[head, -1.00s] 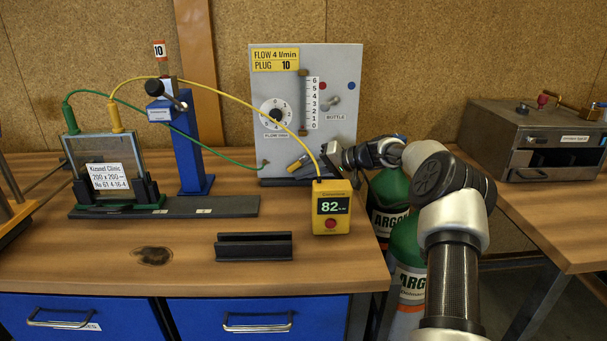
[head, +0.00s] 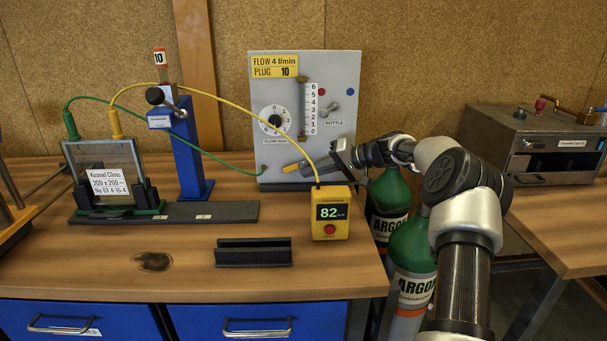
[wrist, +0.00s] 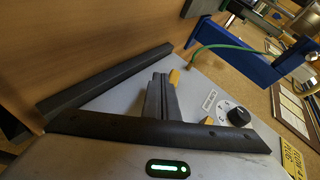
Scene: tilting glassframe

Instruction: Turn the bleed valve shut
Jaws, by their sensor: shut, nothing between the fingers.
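The bleed valve appears to be the yellow handle (head: 291,167) low on the grey panel (head: 262,95), right of the green hose's end. It also shows in the wrist view (wrist: 174,77), just beyond my fingertips. My gripper (head: 304,164) is shut and empty, reaching in from the right along the panel's lower part. In the wrist view my closed fingers (wrist: 161,94) point at the yellow handle, overlapping or very close to it. I cannot tell whether they touch. The valve's body is mostly hidden behind the fingers.
The yellow meter (head: 331,213) reading 82 stands below my gripper, its yellow cable (head: 250,108) crossing in front of the panel. The flow dial (head: 274,121) and bottle toggle (head: 328,110) sit above. Green argon bottles (head: 410,245) stand beside the bench. A dark rail (head: 253,252) lies in front.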

